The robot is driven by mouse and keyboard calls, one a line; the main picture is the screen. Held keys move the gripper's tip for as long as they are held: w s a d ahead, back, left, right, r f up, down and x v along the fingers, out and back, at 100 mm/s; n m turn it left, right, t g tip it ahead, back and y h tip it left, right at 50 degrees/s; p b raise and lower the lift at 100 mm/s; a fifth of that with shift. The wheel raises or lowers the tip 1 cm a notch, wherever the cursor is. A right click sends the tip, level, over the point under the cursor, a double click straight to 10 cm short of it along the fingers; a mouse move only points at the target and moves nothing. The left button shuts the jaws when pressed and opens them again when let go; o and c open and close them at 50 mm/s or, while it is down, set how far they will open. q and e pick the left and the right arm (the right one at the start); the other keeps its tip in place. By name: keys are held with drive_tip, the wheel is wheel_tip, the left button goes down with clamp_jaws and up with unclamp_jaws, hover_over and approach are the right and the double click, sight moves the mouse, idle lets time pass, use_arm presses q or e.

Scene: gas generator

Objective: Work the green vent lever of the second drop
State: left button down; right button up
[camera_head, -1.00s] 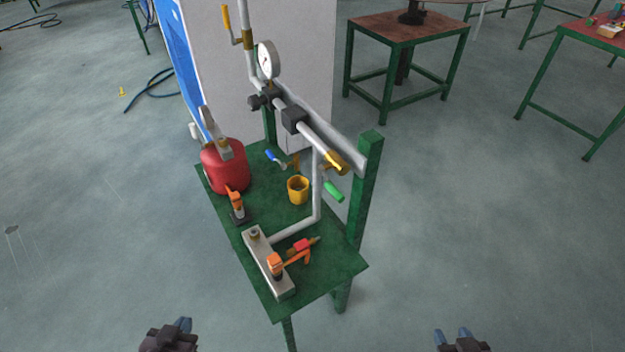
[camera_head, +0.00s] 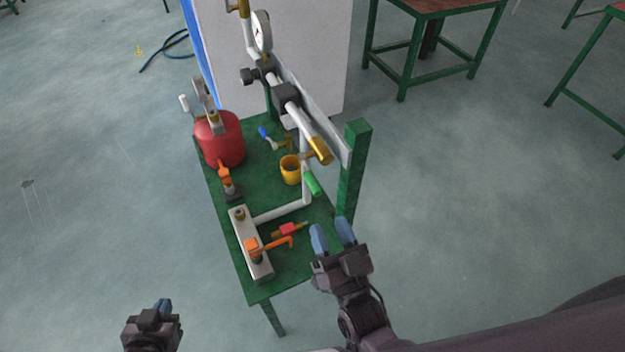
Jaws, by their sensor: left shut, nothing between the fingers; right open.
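The green vent lever (camera_head: 312,184) hangs at the right side of the pipe rig, below the brass end fitting (camera_head: 319,151) and next to the vertical white pipe. My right gripper (camera_head: 333,237) is open and empty, with blue fingertips. In the picture it is below the lever, at the right edge of the green table, apart from the lever. My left gripper (camera_head: 163,305) is shut and empty, low at the left, away from the table. Which drop the lever belongs to is not marked in view.
The green table (camera_head: 285,277) carries a red tank (camera_head: 219,140), a yellow cup (camera_head: 290,170), a blue-handled valve (camera_head: 269,137) and a metal block (camera_head: 249,243) with an orange handle. A green post (camera_head: 353,170) stands right of the lever.

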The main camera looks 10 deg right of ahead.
sight(312, 180)
drive_tip(key=p+x, duration=0.1)
drive_tip(key=x, duration=0.9)
drive_tip(key=shift+c, duration=0.3)
clamp_jaws()
